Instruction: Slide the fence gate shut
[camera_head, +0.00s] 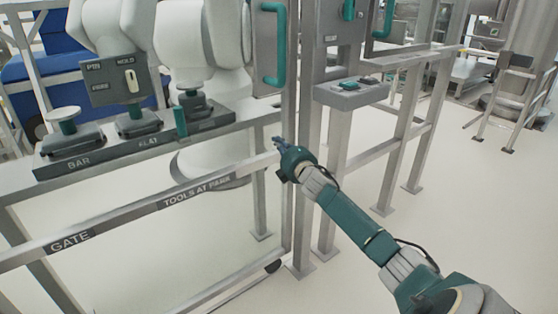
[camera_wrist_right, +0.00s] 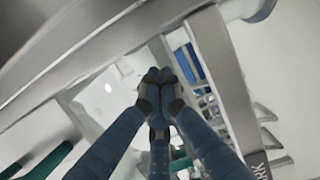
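The fence gate is a grey metal frame (camera_head: 120,221) across the left of the head view, with "GATE" and "TOOLS AT PARK" labels on its rail. A black roller (camera_head: 273,266) shows at its lower right end, close to the grey upright posts (camera_head: 302,150). A teal handle (camera_head: 279,45) stands upright on a panel by the posts. My right gripper (camera_head: 278,143) is near the gate's right end, below that handle; contact cannot be told. In the right wrist view its fingertips (camera_wrist_right: 159,77) are together with nothing visible between them. My left gripper is not in view.
A tool rack (camera_head: 215,119) with several tool holders tops the fence at left, with a white robot arm (camera_head: 215,45) behind it. A small control box (camera_head: 350,94) sits right of the posts. Pale floor (camera_head: 470,200) is clear at right.

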